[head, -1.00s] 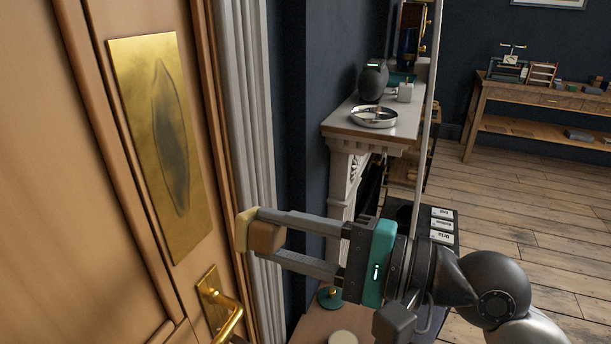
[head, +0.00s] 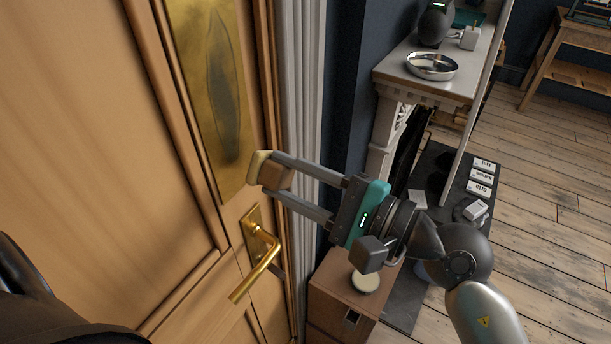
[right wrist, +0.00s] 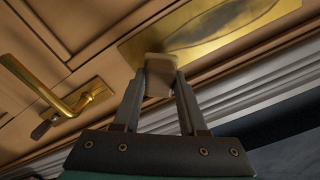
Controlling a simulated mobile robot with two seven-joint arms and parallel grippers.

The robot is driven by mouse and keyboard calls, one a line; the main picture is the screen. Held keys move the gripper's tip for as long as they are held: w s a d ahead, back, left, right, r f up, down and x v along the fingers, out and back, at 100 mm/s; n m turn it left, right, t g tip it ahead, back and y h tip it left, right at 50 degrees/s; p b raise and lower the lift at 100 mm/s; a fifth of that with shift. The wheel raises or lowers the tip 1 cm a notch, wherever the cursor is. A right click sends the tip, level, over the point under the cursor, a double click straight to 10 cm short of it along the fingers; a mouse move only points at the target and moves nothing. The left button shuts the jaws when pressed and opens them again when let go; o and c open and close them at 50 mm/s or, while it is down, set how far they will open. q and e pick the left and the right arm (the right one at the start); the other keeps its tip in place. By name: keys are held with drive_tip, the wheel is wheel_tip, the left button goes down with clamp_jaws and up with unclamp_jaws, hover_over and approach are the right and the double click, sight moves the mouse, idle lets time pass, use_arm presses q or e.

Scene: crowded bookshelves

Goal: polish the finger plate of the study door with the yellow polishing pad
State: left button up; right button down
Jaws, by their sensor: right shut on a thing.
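The brass finger plate (head: 237,112) is on the wooden door, with a long dark tarnished patch down its middle. My right gripper (head: 273,175) is shut on the brown block (head: 277,178) that backs the yellow polishing pad (head: 258,166). The pad faces the door at the plate's lower right edge. In the right wrist view, the block (right wrist: 160,83) sits between the fingers and the pad's edge overlaps the lower end of the plate (right wrist: 205,42). I cannot tell whether the pad touches it. My left gripper is not in view.
A brass door handle (head: 262,262) juts out just below the plate. White door trim (head: 304,90) stands right of the door. A mantel shelf with a silver bowl (head: 432,66) is further right. A small wooden cabinet (head: 340,300) stands below my right arm.

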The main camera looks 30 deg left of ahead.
drive_tip(key=shift+a, duration=0.35)
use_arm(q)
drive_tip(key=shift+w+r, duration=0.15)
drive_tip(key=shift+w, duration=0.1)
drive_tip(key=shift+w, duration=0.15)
use_arm(e)
drive_tip(key=shift+w+a, duration=0.1)
drive_tip(key=shift+a, duration=0.8)
wheel_tip(320, 180, up, 17)
drive_tip(key=p, duration=1.4)
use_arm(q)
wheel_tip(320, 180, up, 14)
